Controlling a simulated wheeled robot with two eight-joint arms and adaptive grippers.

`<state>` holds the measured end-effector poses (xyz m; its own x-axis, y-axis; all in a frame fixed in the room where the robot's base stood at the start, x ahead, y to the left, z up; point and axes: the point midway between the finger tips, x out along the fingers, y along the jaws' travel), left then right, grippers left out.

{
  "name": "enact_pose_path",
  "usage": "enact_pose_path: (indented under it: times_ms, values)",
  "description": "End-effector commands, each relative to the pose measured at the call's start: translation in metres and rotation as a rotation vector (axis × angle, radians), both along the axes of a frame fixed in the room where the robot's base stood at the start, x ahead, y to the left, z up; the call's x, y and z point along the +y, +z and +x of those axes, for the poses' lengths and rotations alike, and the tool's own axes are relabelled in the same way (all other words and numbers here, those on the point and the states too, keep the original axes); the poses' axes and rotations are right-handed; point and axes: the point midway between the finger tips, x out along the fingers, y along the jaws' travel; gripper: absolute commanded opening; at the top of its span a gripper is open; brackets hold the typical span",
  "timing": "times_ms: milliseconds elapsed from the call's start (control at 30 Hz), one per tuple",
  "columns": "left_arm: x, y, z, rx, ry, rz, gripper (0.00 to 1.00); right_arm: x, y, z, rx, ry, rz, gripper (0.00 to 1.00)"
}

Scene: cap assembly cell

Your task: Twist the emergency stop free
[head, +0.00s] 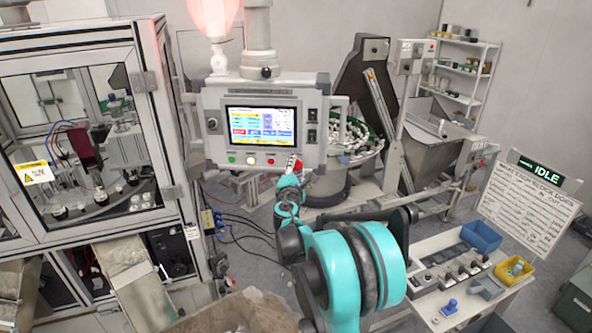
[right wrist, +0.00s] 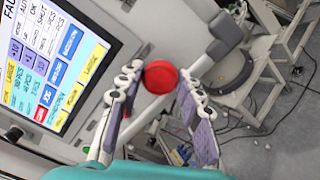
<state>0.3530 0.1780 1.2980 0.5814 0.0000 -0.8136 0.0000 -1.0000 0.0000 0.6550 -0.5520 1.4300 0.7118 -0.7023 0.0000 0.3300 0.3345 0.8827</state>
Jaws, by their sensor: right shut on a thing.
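The emergency stop, a round red button (right wrist: 160,76), sits on the lower edge of the grey control panel (head: 213,100). In the head view the button (head: 291,162) is partly hidden by my right gripper (head: 295,168). In the right wrist view my right gripper (right wrist: 161,80) has one finger on each side of the red button and is shut on it. Whether the button is pressed in or popped out cannot be told. The panel's lit screen (head: 262,125) also shows in the right wrist view (right wrist: 50,65). My left gripper is not in view.
A glazed machine cell (head: 150,110) stands left. A glowing red lamp (head: 213,18) is above the panel. A parts feeder (head: 355,140) and hopper (head: 440,125) stand behind. A bench with a blue bin (head: 482,237) is lower right. A cardboard box (head: 240,312) is in front.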

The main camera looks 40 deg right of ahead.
Motion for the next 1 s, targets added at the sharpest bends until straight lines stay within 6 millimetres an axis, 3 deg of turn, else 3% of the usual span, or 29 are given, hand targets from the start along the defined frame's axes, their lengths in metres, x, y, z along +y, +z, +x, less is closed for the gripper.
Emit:
enact_pose_path:
  times_ms: [500, 1000]
  values:
    - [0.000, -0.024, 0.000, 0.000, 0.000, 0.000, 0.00, 0.000, -0.002, 0.000, -0.275, 0.000, 0.279, 0.07]
    - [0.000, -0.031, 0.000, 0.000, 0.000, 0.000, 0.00, -0.001, -0.001, 0.000, -0.415, -0.001, 0.420, 0.07]
